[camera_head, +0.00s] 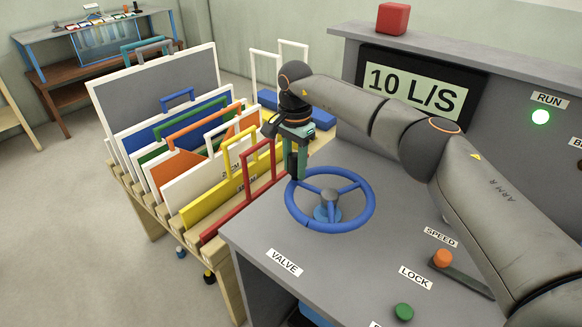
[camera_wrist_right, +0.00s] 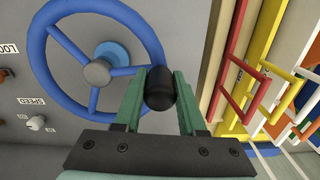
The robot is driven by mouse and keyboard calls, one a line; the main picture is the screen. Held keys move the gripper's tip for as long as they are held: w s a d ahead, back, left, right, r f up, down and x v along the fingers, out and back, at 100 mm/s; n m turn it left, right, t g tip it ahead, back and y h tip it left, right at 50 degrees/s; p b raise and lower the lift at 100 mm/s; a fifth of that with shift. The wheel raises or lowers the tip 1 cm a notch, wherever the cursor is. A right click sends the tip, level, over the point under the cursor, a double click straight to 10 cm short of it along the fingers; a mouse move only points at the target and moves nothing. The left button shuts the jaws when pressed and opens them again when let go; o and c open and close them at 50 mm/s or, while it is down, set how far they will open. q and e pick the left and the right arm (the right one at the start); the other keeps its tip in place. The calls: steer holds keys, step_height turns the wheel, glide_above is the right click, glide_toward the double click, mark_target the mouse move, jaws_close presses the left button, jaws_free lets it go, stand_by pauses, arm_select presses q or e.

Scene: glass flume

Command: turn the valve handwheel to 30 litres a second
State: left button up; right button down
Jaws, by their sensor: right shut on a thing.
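The blue valve handwheel (camera_head: 331,228) lies flat on the grey console, on a grey hub, above the VALVE label (camera_head: 284,262). Its rim and spokes also show in the right wrist view (camera_wrist_right: 38,60). My right gripper (camera_head: 296,150) is at the wheel's far left rim. Its green fingers are shut on the black knob (camera_wrist_right: 160,89) at the rim, seen between the fingers in the right wrist view. The display (camera_head: 415,90) reads 10 L/S. My left gripper is not in view.
A green RUN light (camera_head: 540,117) glows. A red block (camera_head: 393,18) stands on the ledge. A wooden rack of coloured framed panels (camera_head: 212,178) stands close on the left.

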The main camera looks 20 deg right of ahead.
mark_target(313, 168)
steer(key=d+m, duration=0.1)
steer(key=w+d+m, duration=0.1)
steer(key=m, duration=0.1)
steer(key=shift+w+d+r+m+p, duration=0.15)
steer(key=shift+w+d+m+p, duration=0.15)
steer(key=shift+d+m+p, duration=0.1)
steer(key=shift+w+d+m, duration=0.15)
steer(key=shift+d+m, duration=0.65)
steer(key=shift+m, duration=0.1)
steer(key=shift+w+d+m, duration=0.1)
steer(key=shift+d+m, duration=0.65)
steer(key=shift+m, duration=0.15)
steer(key=c, duration=0.5)
jaws_free()
